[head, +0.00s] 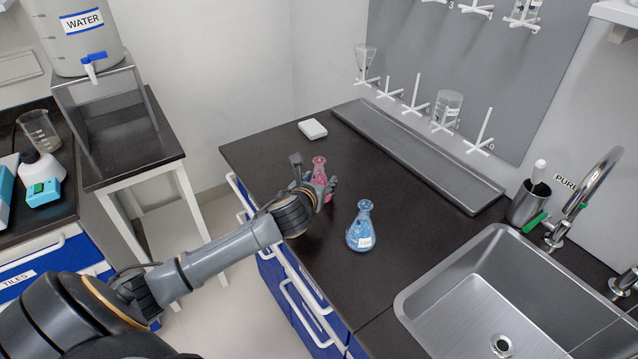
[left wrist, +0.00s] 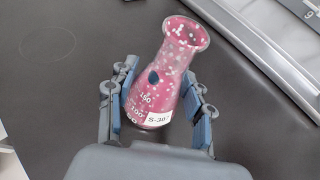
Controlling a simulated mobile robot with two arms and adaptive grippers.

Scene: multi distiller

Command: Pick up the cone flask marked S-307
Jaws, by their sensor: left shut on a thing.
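The pink cone flask (head: 319,168) stands on the dark counter, with my left gripper (head: 318,188) around its lower part. In the left wrist view the pink flask (left wrist: 165,85) has white specks, a dark spot and a label that reads S-30 with the last digit unclear. The fingers of my left gripper (left wrist: 160,100) lie on both sides of its body, shut on it. My right gripper is not in view.
A white block (head: 312,129) lies behind the pink flask. A long grey tray (head: 415,160) runs along the wall under a peg rack. A steel sink (head: 510,290) is at the right, with a metal cup (head: 528,207) behind it. The counter between flasks and tray is clear.

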